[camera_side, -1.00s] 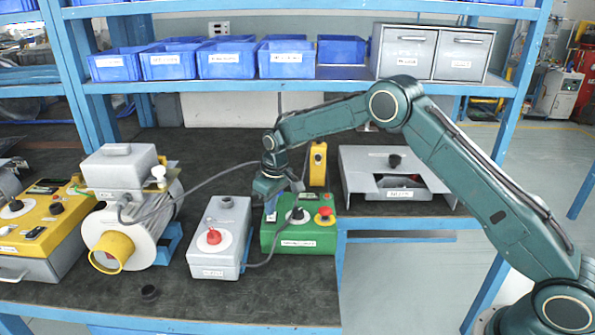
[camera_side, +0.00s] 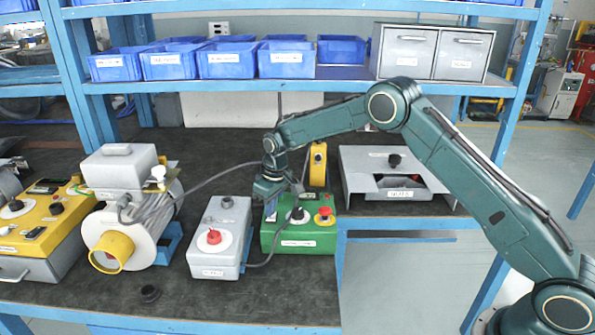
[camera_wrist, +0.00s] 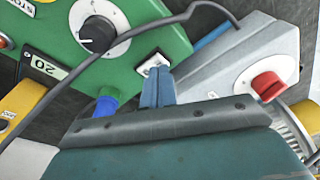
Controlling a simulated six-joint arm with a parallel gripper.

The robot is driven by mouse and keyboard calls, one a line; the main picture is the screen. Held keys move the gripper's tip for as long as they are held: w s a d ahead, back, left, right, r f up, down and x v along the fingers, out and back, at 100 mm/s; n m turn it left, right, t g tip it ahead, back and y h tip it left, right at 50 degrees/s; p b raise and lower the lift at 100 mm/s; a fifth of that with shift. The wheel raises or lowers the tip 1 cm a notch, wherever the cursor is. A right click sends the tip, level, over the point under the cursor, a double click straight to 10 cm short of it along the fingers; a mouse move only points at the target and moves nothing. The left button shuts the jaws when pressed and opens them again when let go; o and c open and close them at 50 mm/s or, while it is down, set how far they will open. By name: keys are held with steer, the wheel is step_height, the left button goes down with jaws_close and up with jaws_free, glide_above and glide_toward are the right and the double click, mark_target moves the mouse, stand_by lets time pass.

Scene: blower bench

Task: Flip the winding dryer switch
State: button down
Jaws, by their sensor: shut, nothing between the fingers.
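A green control box (camera_side: 311,240) stands near the front edge of the bench, with a black knob (camera_side: 298,214) and a red button on top. Its label is too small to read. In the wrist view, a small switch in a white frame (camera_wrist: 152,63) sits at the edge of the green box's face (camera_wrist: 152,29). My gripper (camera_wrist: 158,70) is shut and empty, its blue fingertips right at that switch. I cannot tell whether they touch it, and its position is partly hidden. In the side view, my gripper (camera_side: 271,211) is over the green box's left part.
A grey box with a red knob (camera_side: 212,238) stands close on the left, a cable running past it. A motor with a yellow collar (camera_side: 112,252) is farther left. The front middle of the bench is mostly clear.

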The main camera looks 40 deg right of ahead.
steer(key=shift+f, duration=0.55)
stand_by(0.4)
steer(key=shift+r, duration=3.55)
